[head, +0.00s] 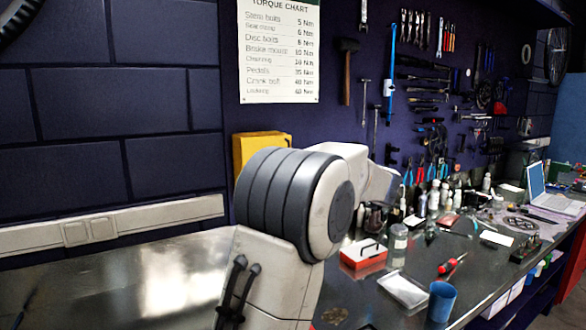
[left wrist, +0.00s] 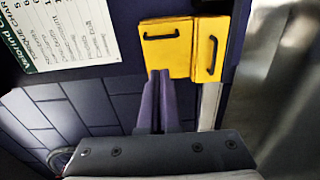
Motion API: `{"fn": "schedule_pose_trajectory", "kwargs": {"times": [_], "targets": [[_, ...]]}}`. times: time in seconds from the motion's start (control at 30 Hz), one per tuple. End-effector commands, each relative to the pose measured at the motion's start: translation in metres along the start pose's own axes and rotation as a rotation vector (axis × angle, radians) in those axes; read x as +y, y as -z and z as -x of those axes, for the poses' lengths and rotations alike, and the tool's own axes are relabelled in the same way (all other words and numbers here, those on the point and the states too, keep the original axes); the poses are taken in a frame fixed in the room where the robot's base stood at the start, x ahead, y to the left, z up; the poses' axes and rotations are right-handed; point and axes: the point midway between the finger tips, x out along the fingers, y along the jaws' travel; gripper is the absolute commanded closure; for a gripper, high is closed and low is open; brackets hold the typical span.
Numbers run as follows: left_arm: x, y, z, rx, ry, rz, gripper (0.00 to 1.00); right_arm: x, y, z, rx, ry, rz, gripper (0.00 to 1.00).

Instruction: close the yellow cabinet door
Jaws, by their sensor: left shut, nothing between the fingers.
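The yellow cabinet (head: 258,148) is against the dark wall in the head view, its lower and right parts hidden behind my arm. In the left wrist view it shows two yellow fronts side by side, a left one (left wrist: 166,58) and a right one (left wrist: 207,28), each with a dark handle. A dark line divides them and they look slightly out of line; I cannot tell how far either stands open. My left gripper (left wrist: 158,78) is shut and empty, its purple fingers together just below the left front in that picture. Contact is unclear. My right gripper is not in view.
A metal bench (head: 130,275) runs along the wall, its left part mostly clear. To the right are a red box (head: 363,258), a blue cup (head: 441,300), a clear tray (head: 403,289), bottles and a laptop (head: 555,190). Tools hang above.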

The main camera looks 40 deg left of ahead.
Motion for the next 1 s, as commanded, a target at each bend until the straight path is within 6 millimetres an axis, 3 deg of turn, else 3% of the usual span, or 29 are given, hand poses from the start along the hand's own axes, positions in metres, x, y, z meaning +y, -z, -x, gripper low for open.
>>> {"fn": "schedule_pose_trajectory", "kwargs": {"times": [0.1, 0.27, 0.73, 1.0], "targets": [[-0.006, 0.016, 0.006, -0.005, 0.002, 0.001, 1.0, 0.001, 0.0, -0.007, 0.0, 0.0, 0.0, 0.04], [-0.004, 0.019, -0.003, -0.005, 0.003, -0.002, 1.0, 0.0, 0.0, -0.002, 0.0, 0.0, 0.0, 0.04], [-0.004, 0.018, -0.098, -0.005, 0.005, -0.003, 1.0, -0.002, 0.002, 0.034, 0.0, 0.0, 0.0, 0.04], [-0.004, -0.008, -0.117, -0.007, 0.003, -0.002, 1.0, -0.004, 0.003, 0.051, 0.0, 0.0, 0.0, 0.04]]}}
